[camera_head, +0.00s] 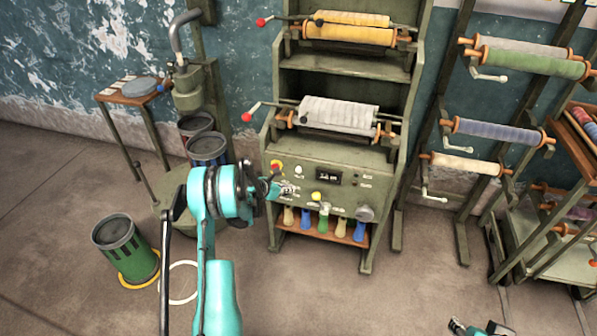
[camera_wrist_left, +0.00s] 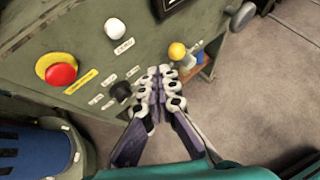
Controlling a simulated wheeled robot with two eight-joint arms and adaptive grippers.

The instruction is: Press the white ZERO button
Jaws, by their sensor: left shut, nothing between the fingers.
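The white button (camera_head: 299,170) is on the green machine's front panel, between the red button and the small display. In the left wrist view the white button (camera_wrist_left: 115,28) is a round cap with a small label below it, too blurred to read surely. My left gripper (camera_head: 283,189) is in front of the panel, below the white button. In the left wrist view my left gripper (camera_wrist_left: 161,72) is shut and empty, its fingertips to the lower right of the button and apart from it. Part of my right gripper (camera_head: 482,327) shows at the bottom edge; its fingers are unclear.
A red button (camera_wrist_left: 61,75) on a yellow ring, a black knob (camera_wrist_left: 120,91) and a yellow knob (camera_wrist_left: 177,51) are near the white button. Coloured handles (camera_head: 323,218) hang below the panel. A green bin (camera_head: 128,255) stands at left. The floor in front is mostly clear.

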